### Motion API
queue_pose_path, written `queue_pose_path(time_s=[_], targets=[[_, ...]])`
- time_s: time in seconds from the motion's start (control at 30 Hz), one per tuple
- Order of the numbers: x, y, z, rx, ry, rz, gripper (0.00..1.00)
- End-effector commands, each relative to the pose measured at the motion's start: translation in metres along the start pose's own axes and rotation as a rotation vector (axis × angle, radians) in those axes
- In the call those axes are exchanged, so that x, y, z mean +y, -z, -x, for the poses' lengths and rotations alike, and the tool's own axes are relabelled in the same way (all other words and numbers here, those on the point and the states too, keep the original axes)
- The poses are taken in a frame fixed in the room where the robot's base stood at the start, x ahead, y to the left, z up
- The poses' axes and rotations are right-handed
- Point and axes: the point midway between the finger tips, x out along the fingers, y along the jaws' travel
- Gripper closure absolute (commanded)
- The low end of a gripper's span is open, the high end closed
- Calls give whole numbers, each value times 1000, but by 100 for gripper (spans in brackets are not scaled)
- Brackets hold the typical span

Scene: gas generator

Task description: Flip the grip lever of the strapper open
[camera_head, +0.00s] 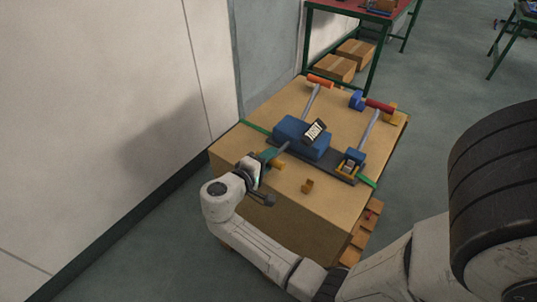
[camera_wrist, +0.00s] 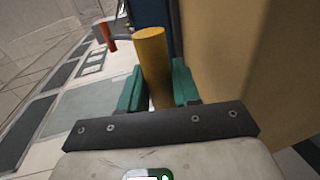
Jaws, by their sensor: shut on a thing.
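The strapper (camera_head: 297,137) lies on top of a large cardboard box, with a blue body, a dark base plate and long levers with orange and red handles. My gripper (camera_head: 268,158) is at the strapper's left end, low over the box top. In the wrist view my gripper's green fingers (camera_wrist: 158,90) stand on both sides of a yellow cylindrical grip (camera_wrist: 152,48) and are shut on it. The grip appears to be the strapper's grip lever; its lower end is hidden behind my gripper's dark plate. A yellow part (camera_head: 277,164) also shows beside my gripper.
The cardboard box (camera_head: 270,210) sits on a wooden pallet (camera_head: 361,235), with a green strap (camera_head: 369,183) across its top. A pale wall (camera_head: 90,110) is close on the left. A green-framed table (camera_head: 370,50) stands behind. Open floor lies to the right.

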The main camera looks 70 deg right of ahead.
Motion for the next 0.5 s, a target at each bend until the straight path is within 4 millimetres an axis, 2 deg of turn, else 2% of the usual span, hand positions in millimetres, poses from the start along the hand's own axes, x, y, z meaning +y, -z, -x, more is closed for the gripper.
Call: queue_pose_path(time_s=[0.03, 0.1, 0.4, 0.5], targets=[[17, 0, 3, 0, 38, -2, 100], [24, 0, 4, 1, 97, -3, 100], [47, 0, 0, 0, 359, -5, 100], [52, 0, -4, 0, 365, 0, 100]])
